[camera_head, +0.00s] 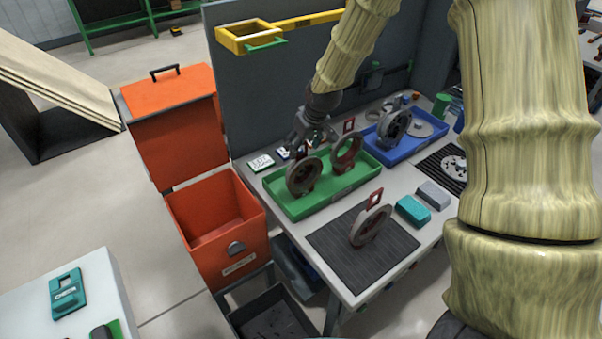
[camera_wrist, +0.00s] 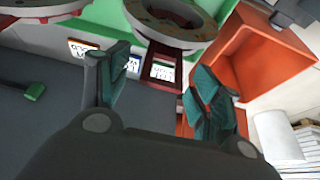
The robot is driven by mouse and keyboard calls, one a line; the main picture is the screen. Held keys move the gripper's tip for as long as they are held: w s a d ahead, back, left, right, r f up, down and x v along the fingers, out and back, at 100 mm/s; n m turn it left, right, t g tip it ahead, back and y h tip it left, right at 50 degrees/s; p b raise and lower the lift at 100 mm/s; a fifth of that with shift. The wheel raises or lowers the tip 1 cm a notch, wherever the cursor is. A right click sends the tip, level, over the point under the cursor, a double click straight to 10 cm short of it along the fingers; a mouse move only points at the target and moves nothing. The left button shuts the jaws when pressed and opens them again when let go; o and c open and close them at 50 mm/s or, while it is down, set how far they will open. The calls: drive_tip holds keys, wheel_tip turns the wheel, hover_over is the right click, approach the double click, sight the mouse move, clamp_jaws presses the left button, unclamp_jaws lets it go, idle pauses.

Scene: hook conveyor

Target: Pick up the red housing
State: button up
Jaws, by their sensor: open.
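A ring-shaped housing with a dark red rim (camera_head: 347,151) stands upright in the green tray (camera_head: 318,208). A second ring housing (camera_head: 303,176), grey with red parts, stands to its left in the same tray. My gripper (camera_head: 306,143) is open just behind and above these two housings. In the wrist view, a grey ring (camera_wrist: 178,17) with a dark red frame (camera_wrist: 163,66) below it shows at the top, and the frame appears between my open fingers (camera_wrist: 160,92). I cannot tell whether they touch, nor which housing this is.
A grey ring with a red tab (camera_head: 371,222) stands on a black mat (camera_head: 330,245). A blue tray (camera_head: 428,143) with a dark housing (camera_head: 393,125) lies to the right. Teal (camera_head: 413,210) and grey blocks (camera_head: 434,194) lie nearby. An orange bin (camera_head: 215,225) stands left of the table.

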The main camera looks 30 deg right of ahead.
drive_tip(key=shift+s+f, duration=0.2)
drive_tip(key=shift+f, duration=0.1)
drive_tip(key=shift+w+f, duration=0.25)
drive_tip(key=shift+f, duration=0.05)
drive_tip(key=shift+s+r, duration=0.1)
drive_tip(key=shift+r, duration=0.05)
drive_tip(key=c, duration=0.6)
clamp_jaws()
